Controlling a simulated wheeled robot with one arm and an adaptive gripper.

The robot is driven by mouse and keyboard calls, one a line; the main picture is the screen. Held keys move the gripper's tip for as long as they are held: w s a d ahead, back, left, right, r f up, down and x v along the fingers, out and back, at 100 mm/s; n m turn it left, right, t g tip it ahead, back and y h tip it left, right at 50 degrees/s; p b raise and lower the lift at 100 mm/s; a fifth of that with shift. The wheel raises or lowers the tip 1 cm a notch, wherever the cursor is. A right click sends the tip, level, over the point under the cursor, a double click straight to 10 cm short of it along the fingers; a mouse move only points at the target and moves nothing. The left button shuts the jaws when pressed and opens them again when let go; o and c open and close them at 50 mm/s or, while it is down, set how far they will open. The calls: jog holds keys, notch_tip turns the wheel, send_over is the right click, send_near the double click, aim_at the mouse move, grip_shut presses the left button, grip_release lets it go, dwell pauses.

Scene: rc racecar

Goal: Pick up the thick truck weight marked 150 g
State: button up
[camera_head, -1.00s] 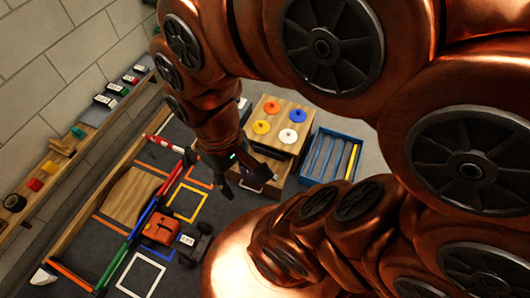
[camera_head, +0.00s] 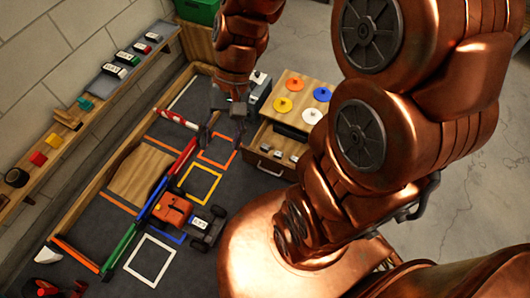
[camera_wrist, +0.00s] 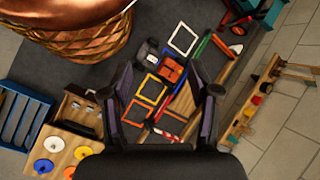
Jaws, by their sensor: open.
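No 150 g marking is readable, so I cannot tell which piece is the thick truck weight. Several small grey pieces (camera_head: 277,153) lie in the open drawer (camera_head: 268,166) of a wooden cabinet; they show tiny in the wrist view (camera_wrist: 90,109). Several dark blocks with white labels (camera_head: 113,70) sit on the wall shelf. The orange truck (camera_head: 172,212), with a white label, stands on the dark mat. My gripper (camera_head: 224,134) is open and empty above the far part of the mat, left of the cabinet. Its spread fingers show in the wrist view (camera_wrist: 160,75).
Coloured discs (camera_head: 283,104) lie on the cabinet top. A red-and-white bar (camera_head: 177,119) and coloured rails (camera_head: 124,246) line the mat's left part. A green box (camera_head: 197,10) stands at the back. A blue slatted tray (camera_wrist: 22,115) is beside the cabinet. Floor at right is clear.

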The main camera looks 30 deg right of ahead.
jog(key=w+d+f+m+t+y+b, duration=0.4)
jog(key=w+f+b, duration=0.3)
jog(key=w+f, duration=0.4)
jog(key=w+d+f+m+t+y+b, duration=0.1)
jog(key=w+d+f+m+y+b, duration=0.15)
jog(key=w+f+m+b, duration=0.85)
jog(key=m+t+h+b, duration=0.5)
jog(key=m+t+b, duration=0.5)
jog(key=m+b, duration=0.15)
send_near(265, 147)
jog(key=shift+w, duration=0.2)
jog(key=shift+w+f, duration=0.1)
jog(key=shift+f, duration=0.15)
jog(key=shift+w+a+f+h, duration=0.2)
jog(key=shift+w+a+h, duration=0.05)
jog(key=shift+w, duration=0.05)
jog(key=b+x, duration=0.3)
jog(key=x, duration=0.2)
jog(key=shift+w+a+f, duration=0.1)
jog(key=shift+w+a, duration=0.3)
jog(key=shift+w, duration=0.3)
